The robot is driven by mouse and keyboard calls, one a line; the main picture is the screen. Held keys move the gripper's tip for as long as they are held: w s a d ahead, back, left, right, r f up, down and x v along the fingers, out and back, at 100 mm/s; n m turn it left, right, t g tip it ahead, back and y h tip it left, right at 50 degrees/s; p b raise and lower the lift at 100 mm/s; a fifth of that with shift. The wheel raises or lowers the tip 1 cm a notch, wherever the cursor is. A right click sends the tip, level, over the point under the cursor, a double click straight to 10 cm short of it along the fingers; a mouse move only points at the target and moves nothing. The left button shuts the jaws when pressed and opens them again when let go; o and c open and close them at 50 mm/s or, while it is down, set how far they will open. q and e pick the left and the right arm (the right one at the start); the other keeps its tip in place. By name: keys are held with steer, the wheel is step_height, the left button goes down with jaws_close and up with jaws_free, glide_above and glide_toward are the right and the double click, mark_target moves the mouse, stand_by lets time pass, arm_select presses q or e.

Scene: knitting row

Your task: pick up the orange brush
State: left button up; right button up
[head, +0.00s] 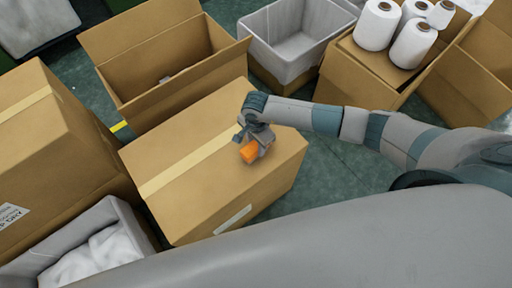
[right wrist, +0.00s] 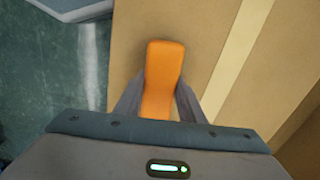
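The orange brush (head: 250,152) is at my right gripper (head: 254,140), over the top of a closed, taped cardboard box (head: 190,150). In the right wrist view the brush (right wrist: 163,70) extends out from between the two fingers of the right gripper (right wrist: 158,100). The fingers stand on either side of it and appear to touch its sides. The near end of the brush is hidden behind the gripper body. Whether the brush still rests on the box is hard to tell. My left gripper is not in view.
An open cardboard box (head: 165,65) stands behind the closed one. A grey bin (head: 295,45) is at the back, beside a box with several white cones (head: 378,25). Another closed box (head: 50,130) and a grey bin with white material (head: 95,260) are at left.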

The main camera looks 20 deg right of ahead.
mark_target(256, 144)
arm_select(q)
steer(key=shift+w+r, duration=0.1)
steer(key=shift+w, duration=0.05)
arm_select(e)
steer(key=shift+r, duration=0.1)
